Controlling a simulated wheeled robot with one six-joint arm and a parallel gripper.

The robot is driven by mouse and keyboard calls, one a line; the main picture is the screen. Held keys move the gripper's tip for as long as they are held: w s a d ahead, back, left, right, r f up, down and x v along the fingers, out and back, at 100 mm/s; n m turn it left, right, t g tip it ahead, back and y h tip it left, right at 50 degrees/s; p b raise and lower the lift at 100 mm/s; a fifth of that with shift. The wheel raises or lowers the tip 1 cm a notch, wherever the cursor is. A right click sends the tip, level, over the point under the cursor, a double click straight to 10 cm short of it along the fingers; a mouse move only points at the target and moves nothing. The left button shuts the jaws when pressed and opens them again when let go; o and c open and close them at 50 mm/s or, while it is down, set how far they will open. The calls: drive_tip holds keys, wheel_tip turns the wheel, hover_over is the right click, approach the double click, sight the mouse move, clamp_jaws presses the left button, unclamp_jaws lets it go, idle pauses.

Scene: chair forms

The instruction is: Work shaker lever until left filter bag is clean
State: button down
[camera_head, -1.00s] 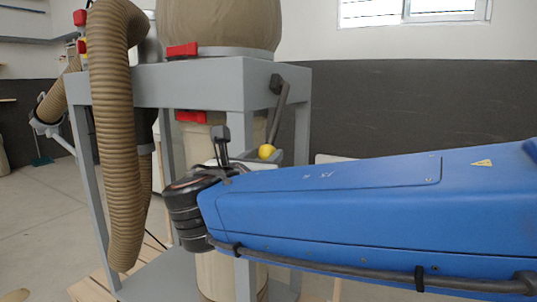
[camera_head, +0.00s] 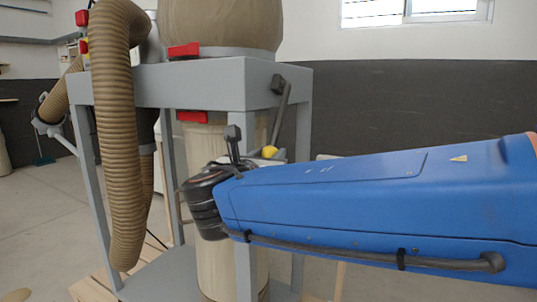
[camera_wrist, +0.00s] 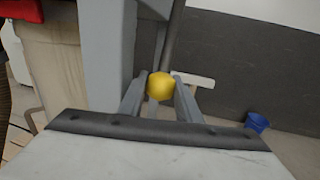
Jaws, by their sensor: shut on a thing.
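The shaker lever (camera_head: 283,112) is a dark grey rod hanging from a pivot on the right side of the grey frame. Its yellow knob (camera_head: 270,152) is at the lower end and also shows between my fingers in the wrist view (camera_wrist: 160,87). My gripper (camera_wrist: 160,80) is shut on the knob; in the head view my blue arm partly hides it. A tan filter bag (camera_head: 220,25) bulges above the frame, its top cut off. A lower tan bag (camera_head: 218,265) hangs inside the frame, partly covered by my wrist. Dust on either bag cannot be judged.
The grey frame (camera_head: 210,85) stands close to my wrist, with a post behind it. A ribbed tan hose (camera_head: 118,140) hangs at the left. Red clamps (camera_head: 184,50) sit on the bag collar. A blue bucket (camera_wrist: 257,122) stands on the floor at right.

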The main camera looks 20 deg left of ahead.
drive_tip(key=w, duration=0.1)
drive_tip(key=w+f, duration=0.1)
drive_tip(key=w, duration=0.1)
drive_tip(key=w+f, duration=0.1)
drive_tip(key=w, duration=0.1)
drive_tip(key=shift+w+d+f, duration=0.1)
drive_tip(key=shift+d+f, duration=0.1)
drive_tip(key=c, duration=1.6)
unclamp_jaws()
drive_tip(key=s, duration=0.5)
drive_tip(key=s+d, duration=0.1)
drive_tip(key=s, duration=1.1)
drive_tip(key=shift+s+d, duration=0.15)
drive_tip(key=shift+d, duration=0.25)
